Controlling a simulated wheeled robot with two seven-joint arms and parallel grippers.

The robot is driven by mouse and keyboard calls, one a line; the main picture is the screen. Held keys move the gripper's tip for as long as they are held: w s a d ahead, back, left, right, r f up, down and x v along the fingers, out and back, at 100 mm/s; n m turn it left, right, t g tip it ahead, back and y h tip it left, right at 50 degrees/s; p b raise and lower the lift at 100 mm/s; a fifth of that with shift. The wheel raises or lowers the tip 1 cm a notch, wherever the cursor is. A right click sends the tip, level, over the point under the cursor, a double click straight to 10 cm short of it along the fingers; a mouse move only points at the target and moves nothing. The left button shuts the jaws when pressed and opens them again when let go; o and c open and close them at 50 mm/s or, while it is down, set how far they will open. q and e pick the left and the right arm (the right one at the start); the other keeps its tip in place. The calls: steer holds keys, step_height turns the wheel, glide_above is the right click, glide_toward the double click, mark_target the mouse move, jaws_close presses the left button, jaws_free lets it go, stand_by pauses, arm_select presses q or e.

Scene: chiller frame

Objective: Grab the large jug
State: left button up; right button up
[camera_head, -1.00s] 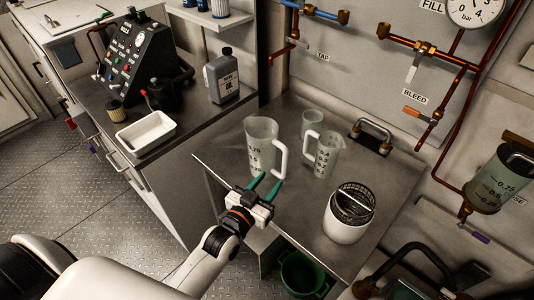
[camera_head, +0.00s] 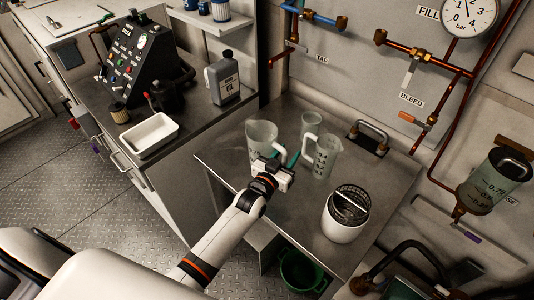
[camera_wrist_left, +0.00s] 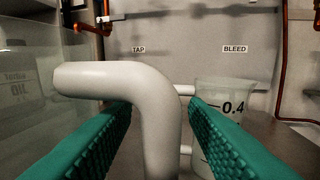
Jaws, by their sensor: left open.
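The large jug (camera_head: 259,136) is a translucent, marked jug standing on the metal worktop in the head view. Its thick pale handle (camera_wrist_left: 150,95) fills the middle of the left wrist view. My left gripper (camera_head: 282,163) is at the jug's handle side. Its green fingers are open, one on each side of the handle in the left wrist view, with gaps showing. The gripper hides the jug's lower part in the head view. My right gripper is not in view.
A smaller measuring jug (camera_head: 325,157) stands just right of the large jug, and a clear cup (camera_head: 311,122) stands behind. A white canister with a dark basket top (camera_head: 345,215) stands at front right. The worktop (camera_head: 222,160) is bare at left.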

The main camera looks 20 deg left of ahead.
arm_select(q)
steer(key=shift+w, duration=0.3)
jaws_close()
steer(key=shift+r, duration=0.1)
